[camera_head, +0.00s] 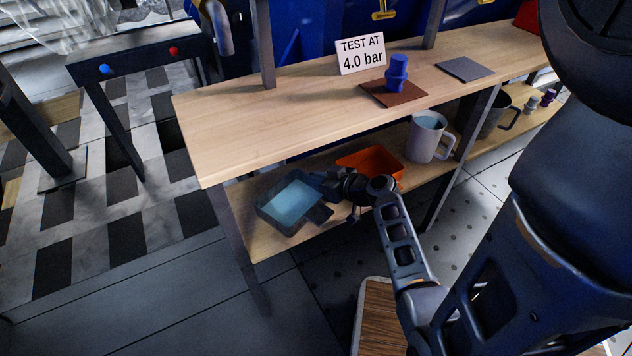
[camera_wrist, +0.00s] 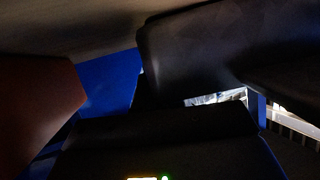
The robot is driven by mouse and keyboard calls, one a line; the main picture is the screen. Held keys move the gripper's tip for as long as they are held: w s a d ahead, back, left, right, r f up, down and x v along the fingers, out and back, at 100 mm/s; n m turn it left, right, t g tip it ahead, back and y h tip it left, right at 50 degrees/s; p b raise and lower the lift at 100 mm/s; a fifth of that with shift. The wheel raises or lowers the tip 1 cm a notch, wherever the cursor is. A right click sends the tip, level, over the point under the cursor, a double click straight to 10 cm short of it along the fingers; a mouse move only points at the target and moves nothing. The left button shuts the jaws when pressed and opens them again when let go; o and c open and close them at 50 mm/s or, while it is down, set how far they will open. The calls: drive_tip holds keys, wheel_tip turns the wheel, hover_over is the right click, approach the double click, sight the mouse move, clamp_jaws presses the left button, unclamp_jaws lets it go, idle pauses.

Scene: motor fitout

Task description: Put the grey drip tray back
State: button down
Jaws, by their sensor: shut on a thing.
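The grey drip tray (camera_head: 263,211) is at the left end of the lower shelf, with pale blue liquid or a blue floor showing inside it. My gripper (camera_head: 325,187) reaches in under the upper shelf and is shut on the tray's right side. I cannot tell whether the tray rests on the shelf or hangs just above it. In the wrist view the picture is very dark, and a large dark shape, perhaps the tray (camera_wrist: 200,50), fills the upper middle.
An orange tray (camera_head: 374,160) sits close right of my gripper, then a grey jug (camera_head: 425,138) with blue liquid. The upper shelf (camera_head: 235,115) overhangs, bearing a "TEST AT 4.0 bar" sign (camera_head: 361,54) and a blue part (camera_head: 397,73) on a brown pad. A metal leg (camera_head: 238,245) stands at the left end.

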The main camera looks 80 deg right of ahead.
drive_tip(key=shift+f, duration=0.15)
drive_tip(key=c, duration=1.3)
unclamp_jaws()
drive_tip(key=shift+o, duration=0.2)
drive_tip(key=shift+r, duration=0.25)
drive_tip(key=p+v, duration=0.1)
drive_tip(key=v, duration=1.1)
drive_tip(key=shift+f+p, duration=0.15)
drive_tip(key=shift+p, duration=0.25)
